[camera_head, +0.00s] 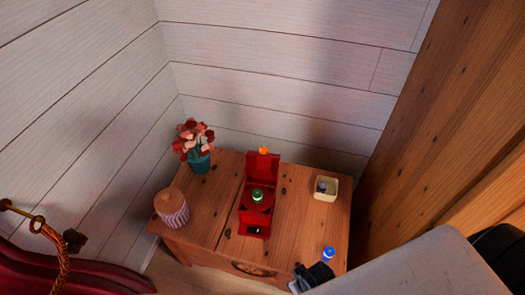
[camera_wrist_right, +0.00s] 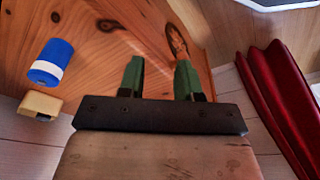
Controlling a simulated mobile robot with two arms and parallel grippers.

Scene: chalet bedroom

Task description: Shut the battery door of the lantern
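The red lantern (camera_head: 255,221) sits on the wooden cabinet top in the head view. A red panel (camera_head: 262,166) stands raised at its back, with an orange piece on top; it may be the open battery door. A green-topped round piece (camera_head: 257,195) shows in the middle of the lantern and may be a battery. My right gripper (camera_head: 313,276) is at the cabinet's front right edge, apart from the lantern. In the right wrist view its green fingers (camera_wrist_right: 160,76) are spread, with nothing between them. My left gripper is not in view.
A blue-and-white cylinder (camera_head: 328,254) is close beside my right gripper, also in the wrist view (camera_wrist_right: 50,63). A small cream box (camera_head: 325,194) lies right of the lantern. A striped jar (camera_head: 172,212) and potted flowers (camera_head: 198,160) stand left.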

